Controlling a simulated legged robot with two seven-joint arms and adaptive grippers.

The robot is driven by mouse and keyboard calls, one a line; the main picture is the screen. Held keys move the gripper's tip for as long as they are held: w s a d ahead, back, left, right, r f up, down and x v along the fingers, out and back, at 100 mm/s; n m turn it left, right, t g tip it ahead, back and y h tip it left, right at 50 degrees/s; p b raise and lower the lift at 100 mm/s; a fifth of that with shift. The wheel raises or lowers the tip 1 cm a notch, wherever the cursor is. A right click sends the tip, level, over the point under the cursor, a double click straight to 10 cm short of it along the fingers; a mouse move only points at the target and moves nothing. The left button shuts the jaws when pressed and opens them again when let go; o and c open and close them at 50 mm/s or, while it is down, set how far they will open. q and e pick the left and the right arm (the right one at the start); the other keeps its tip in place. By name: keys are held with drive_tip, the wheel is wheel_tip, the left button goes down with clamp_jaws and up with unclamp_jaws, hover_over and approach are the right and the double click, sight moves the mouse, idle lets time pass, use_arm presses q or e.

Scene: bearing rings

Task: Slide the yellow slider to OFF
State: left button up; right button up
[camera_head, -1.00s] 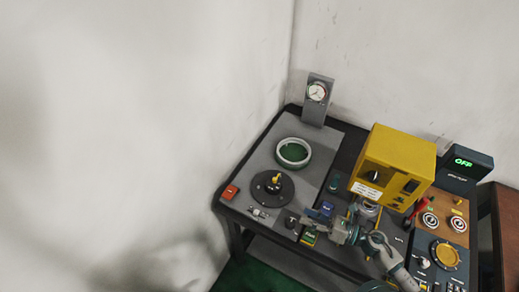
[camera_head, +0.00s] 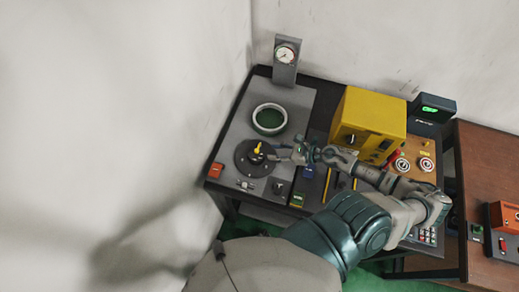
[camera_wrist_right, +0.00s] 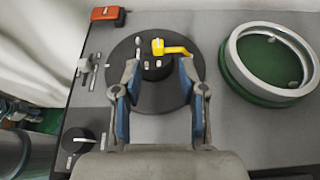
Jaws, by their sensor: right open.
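A yellow handle (camera_head: 257,149) stands on a round black disc (camera_head: 243,168) on the grey panel. In the right wrist view the handle (camera_wrist_right: 172,48) is bent, its arm pointing right, on the black disc (camera_wrist_right: 152,98). My right gripper (camera_head: 279,153) is just right of the disc in the head view. In the wrist view the gripper (camera_wrist_right: 159,68) is open and empty, its two fingers over the disc, with the handle just beyond the fingertips. I cannot tell whether they touch. I cannot tell whether this handle is the yellow slider. My left gripper is not in view.
A green-and-silver ring (camera_head: 269,119) lies behind the disc. A red block (camera_head: 215,170), small switches (camera_head: 246,185) and a black knob (camera_wrist_right: 77,140) are nearby. A yellow box (camera_head: 372,118) and a green-lit display (camera_head: 430,109) stand right. A gauge (camera_head: 286,55) is at the back.

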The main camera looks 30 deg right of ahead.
sight(258, 150)
drive_tip(key=p+x, duration=0.1)
drive_tip(key=x, duration=0.6)
drive_tip(key=shift+a+r, duration=0.15)
drive_tip(key=shift+a, duration=0.05)
drive_tip(key=shift+d, duration=0.15)
clamp_jaws()
drive_tip(key=shift+s, duration=0.1)
